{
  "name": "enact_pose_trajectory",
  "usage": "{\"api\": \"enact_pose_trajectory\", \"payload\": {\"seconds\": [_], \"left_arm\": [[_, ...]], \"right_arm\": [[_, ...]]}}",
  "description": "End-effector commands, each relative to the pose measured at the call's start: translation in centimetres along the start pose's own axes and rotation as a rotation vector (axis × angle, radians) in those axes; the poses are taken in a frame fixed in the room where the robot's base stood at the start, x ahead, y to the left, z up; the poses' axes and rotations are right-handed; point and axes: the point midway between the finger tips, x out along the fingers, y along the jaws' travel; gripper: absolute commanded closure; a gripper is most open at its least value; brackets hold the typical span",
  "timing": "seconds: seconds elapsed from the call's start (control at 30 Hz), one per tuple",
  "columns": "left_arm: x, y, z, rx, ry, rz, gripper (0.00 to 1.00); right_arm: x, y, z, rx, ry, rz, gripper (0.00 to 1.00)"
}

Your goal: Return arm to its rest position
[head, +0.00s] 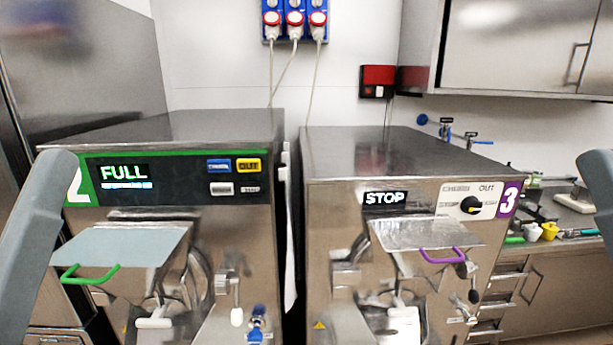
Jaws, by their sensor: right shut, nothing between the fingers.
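One of my grey arm links rises along the left edge of the head view, and another shows at the right edge. No gripper fingers show in this view, so neither gripper can be placed against the machines. Both visible arm parts stand at the sides, in front of the machines, and I see nothing held.
Batch freezer 2 (190,131) has a green-handled lid (125,247) and a display reading FULL. Freezer 3 (385,155), right of it, has a purple-handled lid (426,234) and reads STOP. A counter (570,215) with small items is at right. Wall cabinets (520,45) hang above.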

Motion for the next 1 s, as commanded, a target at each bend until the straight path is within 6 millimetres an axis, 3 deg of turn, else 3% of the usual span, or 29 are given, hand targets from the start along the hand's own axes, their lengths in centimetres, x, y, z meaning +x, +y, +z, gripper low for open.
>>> {"api": "enact_pose_trajectory", "payload": {"seconds": [0.03,0.1,0.4,0.5,0.67,1.0], "left_arm": [[3.5,0.0,-3.2,0.001,0.0,0.0,0.19],[6.0,0.0,-5.5,0.001,0.0,-0.001,0.19],[16.5,-0.1,-15.1,0.003,-0.001,-0.001,0.19],[18.8,-0.1,-17.2,0.003,-0.002,-0.001,0.19],[20.2,-0.1,-18.5,0.003,-0.002,-0.001,0.19],[19.9,-0.1,-18.2,0.003,-0.001,-0.001,0.19]], "right_arm": [[3.5,0.0,-3.2,0.0,0.0,0.0,1.0],[6.0,0.0,-5.5,0.0,-0.001,0.0,1.0],[16.5,0.1,-15.2,0.0,-0.001,0.0,1.0],[18.8,0.1,-17.3,0.0,-0.001,0.0,1.0],[20.2,0.1,-18.6,0.0,-0.001,0.0,1.0],[19.9,0.1,-18.3,0.0,-0.002,0.0,1.0]]}}
